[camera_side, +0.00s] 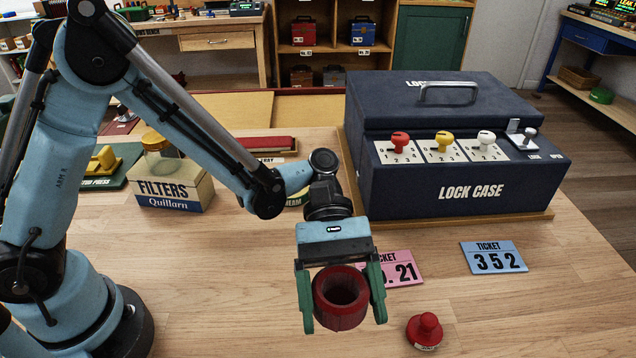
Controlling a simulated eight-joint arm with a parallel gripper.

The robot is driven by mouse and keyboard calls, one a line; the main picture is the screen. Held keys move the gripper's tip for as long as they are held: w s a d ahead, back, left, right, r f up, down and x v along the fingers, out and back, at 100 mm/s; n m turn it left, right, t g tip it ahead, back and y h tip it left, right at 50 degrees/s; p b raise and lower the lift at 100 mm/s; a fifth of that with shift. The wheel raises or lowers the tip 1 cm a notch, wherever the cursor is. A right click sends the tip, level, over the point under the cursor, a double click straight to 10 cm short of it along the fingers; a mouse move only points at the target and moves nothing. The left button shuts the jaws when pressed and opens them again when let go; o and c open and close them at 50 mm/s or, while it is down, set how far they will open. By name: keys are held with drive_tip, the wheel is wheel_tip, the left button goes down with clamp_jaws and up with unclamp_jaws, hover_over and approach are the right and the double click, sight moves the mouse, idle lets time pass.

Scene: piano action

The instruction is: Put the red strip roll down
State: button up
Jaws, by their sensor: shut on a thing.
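The red strip roll (341,306) is a dark red ring with an open hole facing the camera. My gripper (341,300) is shut on it, with one green finger on each side. The roll appears to be above the front part of the wooden table (230,290); I cannot tell whether its underside touches the wood. It partly hides the pink ticket behind it.
A pink ticket (405,268) and a blue ticket (493,257) lie before the dark blue lock case (460,170). A red knobbed piece (425,331) stands right of the roll. A filters box (172,190) stands back left. The front right table is clear.

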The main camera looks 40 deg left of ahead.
sight(333, 353)
drive_tip(key=shift+s+f+m+g+y, duration=0.4)
drive_tip(key=shift+s+f+m, duration=0.15)
drive_tip(key=shift+s, duration=0.15)
drive_tip(key=shift+f, duration=3.35)
drive_tip(key=shift+f, duration=0.6)
drive_tip(key=o, duration=0.9)
